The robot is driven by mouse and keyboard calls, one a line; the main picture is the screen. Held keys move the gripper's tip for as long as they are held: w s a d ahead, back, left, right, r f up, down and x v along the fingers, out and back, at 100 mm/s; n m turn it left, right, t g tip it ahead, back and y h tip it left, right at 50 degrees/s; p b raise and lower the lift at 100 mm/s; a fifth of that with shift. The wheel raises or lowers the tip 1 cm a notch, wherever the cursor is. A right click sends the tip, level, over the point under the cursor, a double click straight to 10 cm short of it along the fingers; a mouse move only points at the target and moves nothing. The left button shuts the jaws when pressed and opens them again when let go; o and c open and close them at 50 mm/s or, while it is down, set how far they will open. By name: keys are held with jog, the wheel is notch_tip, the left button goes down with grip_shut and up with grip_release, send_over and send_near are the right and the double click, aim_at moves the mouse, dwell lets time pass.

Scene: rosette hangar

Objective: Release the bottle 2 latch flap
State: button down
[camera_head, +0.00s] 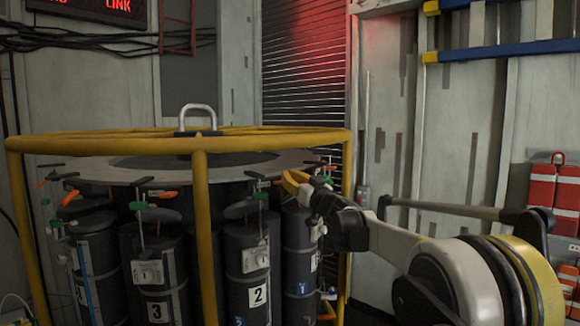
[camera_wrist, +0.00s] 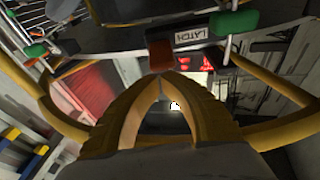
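Bottle 2 (camera_head: 249,275) is a dark cylinder with a white "2" label, upright in the round rack. Above it are a green-ended handle (camera_head: 256,175) and a small orange flap (camera_head: 279,182). My gripper (camera_head: 288,176) is beside that flap, at its right, in the head view. In the wrist view my gripper's yellow fingers (camera_wrist: 161,78) meet at the tips, with nothing visible between them. An orange-red flap (camera_wrist: 160,55) lies just beyond the tips, next to a "LATCH" plate (camera_wrist: 192,37). I cannot tell whether the tips touch it.
A yellow tubular rail (camera_head: 130,142) rings the rack, with a post (camera_head: 203,230) left of bottle 2. Bottle 3 (camera_head: 157,275) and other bottles stand alongside. Red cases (camera_head: 555,190) hang at the right.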

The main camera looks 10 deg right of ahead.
jog(key=shift+w+f, duration=0.15)
jog(key=shift+f, duration=0.1)
